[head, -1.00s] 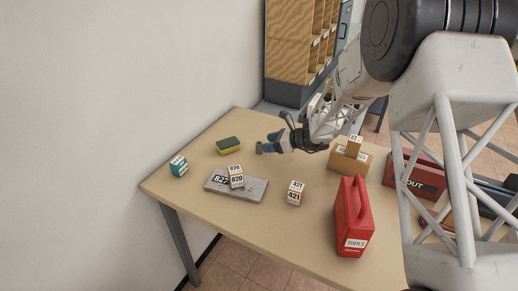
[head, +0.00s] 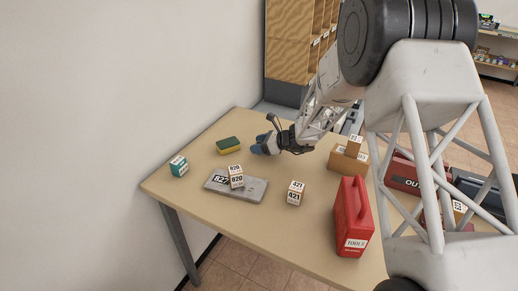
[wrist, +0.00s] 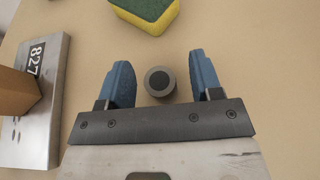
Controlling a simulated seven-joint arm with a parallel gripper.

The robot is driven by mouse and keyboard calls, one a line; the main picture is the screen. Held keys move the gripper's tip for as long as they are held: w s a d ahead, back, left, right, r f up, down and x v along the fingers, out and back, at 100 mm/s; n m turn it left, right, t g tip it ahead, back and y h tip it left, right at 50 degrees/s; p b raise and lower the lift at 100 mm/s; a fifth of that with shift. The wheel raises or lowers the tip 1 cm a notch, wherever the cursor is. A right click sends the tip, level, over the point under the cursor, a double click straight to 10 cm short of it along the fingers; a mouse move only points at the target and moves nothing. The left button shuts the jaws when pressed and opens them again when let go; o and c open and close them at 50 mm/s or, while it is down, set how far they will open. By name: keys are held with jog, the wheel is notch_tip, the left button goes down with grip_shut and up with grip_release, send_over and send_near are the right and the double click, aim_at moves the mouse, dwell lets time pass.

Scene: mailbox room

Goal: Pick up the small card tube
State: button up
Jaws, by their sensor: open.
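The small card tube (wrist: 159,82) shows in the wrist view as a grey-brown round end with a dark centre. It stands on the table between the two blue fingers of my gripper (wrist: 158,80). There is a gap on each side, wider on the right, and I see no contact. In the head view my gripper (head: 262,146) is low over the far part of the table, and the tube is hidden behind it there. The gripper is open.
A green and yellow sponge (wrist: 148,12) lies just beyond the fingers. A grey metal plate marked 827 (head: 252,190) carries a small box (head: 236,176). Another small box (head: 295,193), a red toolbox (head: 352,217) and a cardboard box (head: 345,161) stand nearby.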

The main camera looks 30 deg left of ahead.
jog(key=shift+c, duration=0.3)
jog(key=c, duration=0.9)
jog(key=shift+r, duration=0.1)
notch_tip(320, 180, up, 18)
jog(key=shift+f, duration=0.1)
dwell(0.3)
dwell(0.5)
